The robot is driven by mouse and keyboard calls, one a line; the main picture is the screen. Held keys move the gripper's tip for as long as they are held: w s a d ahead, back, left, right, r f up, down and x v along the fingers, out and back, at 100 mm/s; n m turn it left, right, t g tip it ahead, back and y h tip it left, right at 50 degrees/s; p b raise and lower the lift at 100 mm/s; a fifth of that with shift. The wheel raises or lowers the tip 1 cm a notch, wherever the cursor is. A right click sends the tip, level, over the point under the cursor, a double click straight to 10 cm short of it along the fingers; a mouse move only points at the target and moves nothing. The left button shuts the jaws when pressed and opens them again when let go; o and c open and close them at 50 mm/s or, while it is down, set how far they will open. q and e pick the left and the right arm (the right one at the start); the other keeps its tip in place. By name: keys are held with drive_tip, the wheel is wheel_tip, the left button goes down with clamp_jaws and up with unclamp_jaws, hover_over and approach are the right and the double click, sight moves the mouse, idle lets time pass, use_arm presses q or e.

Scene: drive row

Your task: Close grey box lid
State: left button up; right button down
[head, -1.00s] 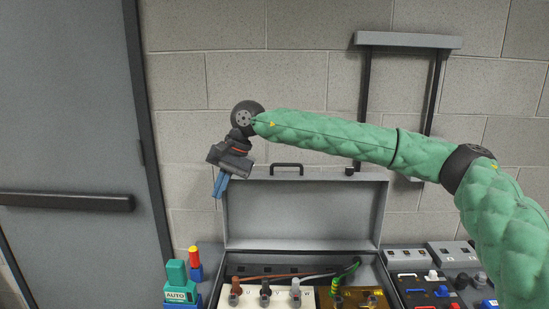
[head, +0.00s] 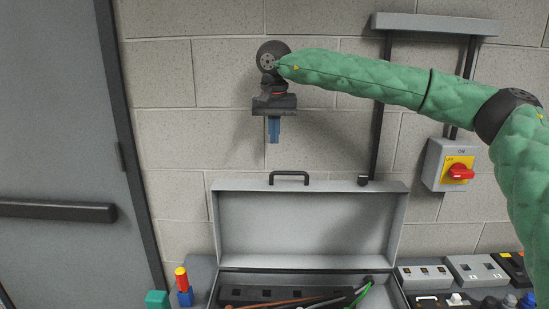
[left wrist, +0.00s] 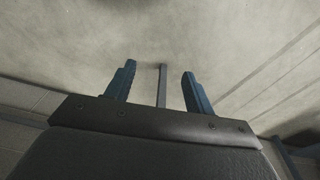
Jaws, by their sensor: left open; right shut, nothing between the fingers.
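The grey box lid (head: 305,228) stands open and upright in the head view, with a black handle (head: 289,176) on its top edge. The grey box (head: 232,277) below it is open, with cables and other items inside, cut off by the bottom of the picture. My right gripper (head: 273,140) is shut and empty, pointing down, above the lid and a little left of the handle, in front of the wall. My left gripper (left wrist: 158,80) shows only in the left wrist view; its blue fingers are apart with nothing held between them.
A grey door (head: 60,130) fills the left side. A red-and-yellow switch box (head: 450,165) hangs on the wall at the right. Grey modules (head: 425,276) stand right of the box; a red, yellow and blue piece (head: 183,285) stands left of it.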

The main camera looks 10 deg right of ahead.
drive_tip(key=p, duration=0.4)
hover_over(275, 181)
wheel_tip(275, 181, down, 7)
drive_tip(key=shift+s+f, duration=0.15)
drive_tip(key=shift+f, duration=1.05)
use_arm(q)
drive_tip(key=s+a+f, duration=0.2)
drive_tip(key=s+f, duration=0.1)
drive_tip(key=f, duration=0.7)
drive_tip(key=shift+a+t, duration=0.3)
drive_tip(key=shift+a, duration=0.1)
drive_tip(key=shift+s, duration=0.1)
